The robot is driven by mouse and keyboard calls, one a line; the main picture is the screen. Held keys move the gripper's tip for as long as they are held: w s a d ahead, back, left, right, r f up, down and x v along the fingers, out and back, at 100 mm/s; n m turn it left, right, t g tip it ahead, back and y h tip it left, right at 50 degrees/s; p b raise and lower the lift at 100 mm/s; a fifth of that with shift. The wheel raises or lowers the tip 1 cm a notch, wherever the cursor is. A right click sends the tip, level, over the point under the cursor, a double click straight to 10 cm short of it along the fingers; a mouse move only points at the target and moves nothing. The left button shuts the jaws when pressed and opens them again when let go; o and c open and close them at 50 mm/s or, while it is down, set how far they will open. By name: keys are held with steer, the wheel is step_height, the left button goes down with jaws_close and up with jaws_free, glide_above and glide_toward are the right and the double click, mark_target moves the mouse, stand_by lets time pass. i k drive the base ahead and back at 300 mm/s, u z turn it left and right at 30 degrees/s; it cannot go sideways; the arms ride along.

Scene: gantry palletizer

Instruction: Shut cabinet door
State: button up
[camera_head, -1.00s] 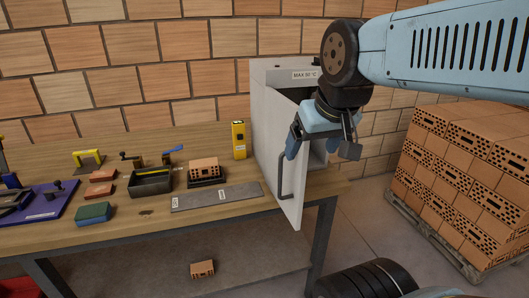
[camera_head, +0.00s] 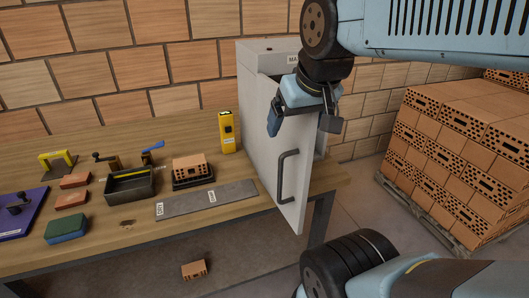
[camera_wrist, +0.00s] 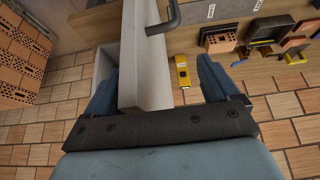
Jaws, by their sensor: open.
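The white cabinet (camera_head: 262,48) stands at the right end of the workbench. Its door (camera_head: 268,140) is open, swung out toward me over the bench's front edge. The dark bar handle (camera_head: 283,178) is on the door's outer face and also shows in the wrist view (camera_wrist: 174,18). My gripper (camera_head: 302,118) is at the door's upper free edge, pointing down. In the wrist view the door (camera_wrist: 142,60) lies between my two spread fingers, closer to the left one. The fingers are open; whether one touches the door is unclear. The cabinet's inside is mostly hidden.
A yellow device (camera_head: 228,132) stands just left of the cabinet. A grey strip (camera_head: 200,201), a brick on a dark base (camera_head: 191,170) and a dark tray (camera_head: 130,186) lie on the bench (camera_head: 110,245). A brick pallet (camera_head: 440,215) stands on the floor at right.

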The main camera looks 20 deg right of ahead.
mark_target(271, 156)
steer(key=k, duration=0.5)
steer(key=u, duration=0.75)
steer(key=k, duration=1.55)
steer(key=z, duration=0.75)
steer(key=i, duration=1.05)
steer(key=u, duration=0.05)
